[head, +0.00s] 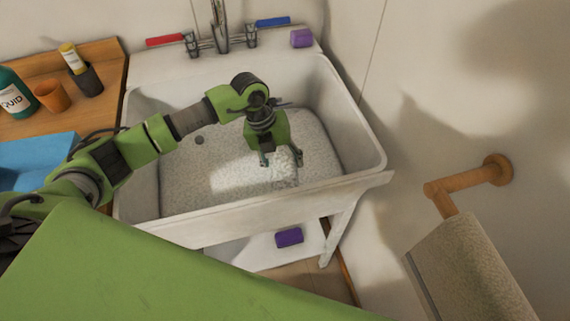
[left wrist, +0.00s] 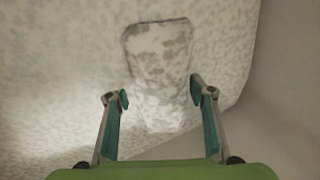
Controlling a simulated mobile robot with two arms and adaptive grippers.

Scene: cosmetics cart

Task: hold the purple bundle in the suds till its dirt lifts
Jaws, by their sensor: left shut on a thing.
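My left gripper (head: 281,164) is down inside the white sink (head: 346,107), shut on a bundle (head: 287,160) coated in speckled white foam. The bundle's own colour is hidden by the foam. In the left wrist view, the foam-coated bundle (left wrist: 158,75) lies between and beyond the two fingers, against suds of the same speckled look. The suds (head: 190,175) spread across the basin. I cannot tell how deep the bundle sits in them. One purple block (head: 302,38) is on the sink's back right ledge, and another (head: 289,237) is on the shelf below. My right gripper is not in view.
The faucet (head: 220,30) rises at the back of the sink, between a red handle (head: 165,41) and a blue handle (head: 273,21). A wooden counter (head: 105,60) at left holds a bottle (head: 14,93) and cups. A towel (head: 470,265) hangs from a wooden wall bar (head: 465,180) at right.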

